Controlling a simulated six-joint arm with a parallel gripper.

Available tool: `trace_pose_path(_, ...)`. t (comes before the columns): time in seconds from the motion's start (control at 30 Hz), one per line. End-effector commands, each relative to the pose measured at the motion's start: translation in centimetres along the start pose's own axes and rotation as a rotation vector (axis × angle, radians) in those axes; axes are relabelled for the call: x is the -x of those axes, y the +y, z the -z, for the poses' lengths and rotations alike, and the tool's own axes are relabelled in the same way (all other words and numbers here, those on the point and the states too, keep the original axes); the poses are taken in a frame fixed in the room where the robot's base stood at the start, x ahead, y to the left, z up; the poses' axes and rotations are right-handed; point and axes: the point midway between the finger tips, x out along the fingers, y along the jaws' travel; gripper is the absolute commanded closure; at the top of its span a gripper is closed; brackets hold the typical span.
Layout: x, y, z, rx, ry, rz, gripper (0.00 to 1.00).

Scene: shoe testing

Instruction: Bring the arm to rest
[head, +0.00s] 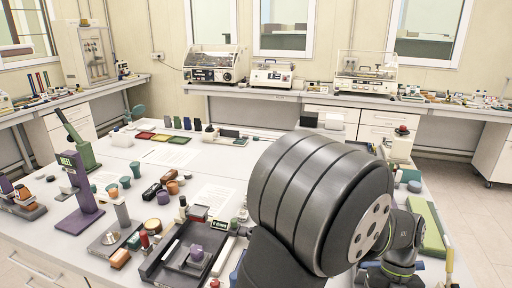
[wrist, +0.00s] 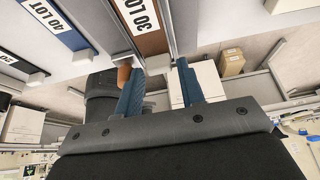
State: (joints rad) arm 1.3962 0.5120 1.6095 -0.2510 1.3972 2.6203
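My gripper (wrist: 160,68) shows in the wrist view as two blue fingers set apart on a dark grey mount. Nothing is visible held between them, and they look open. Beyond the fingertips is a brown panel marked "30 LOT" (wrist: 150,42); I cannot tell how far off it is. In the head view my large dark grey arm link (head: 305,195) fills the right foreground over the table, and it hides part of the tabletop. I cannot make out the gripper in the head view.
The white table (head: 215,165) carries a purple stand (head: 80,190), a green stand (head: 78,140), a dark tray (head: 165,268) and several small coloured parts. A green block (head: 426,226) lies at the right. Benches with instruments (head: 215,65) line the back wall. Open floor (head: 465,200) shows at right.

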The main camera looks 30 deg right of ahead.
Motion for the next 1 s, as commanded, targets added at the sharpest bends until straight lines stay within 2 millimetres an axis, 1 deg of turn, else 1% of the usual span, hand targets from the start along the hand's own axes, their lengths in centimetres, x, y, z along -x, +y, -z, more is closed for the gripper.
trace_pose_path(0.03,-0.5,0.0,-0.2,0.001,0.002,-0.001,0.64)
trace_pose_path(0.13,0.2,0.0,0.0,0.000,-0.001,0.001,0.64)
trace_pose_path(0.27,0.4,0.0,0.1,0.000,-0.001,0.000,0.64)
trace_pose_path(0.53,0.4,0.0,0.1,0.000,0.000,0.000,0.64)
trace_pose_path(0.63,0.1,0.0,0.0,0.001,0.001,-0.001,0.64)
trace_pose_path(0.77,1.6,0.0,0.3,-0.001,-0.002,0.001,0.64)
trace_pose_path(1.0,6.3,0.0,0.2,0.001,-0.004,0.002,0.64)
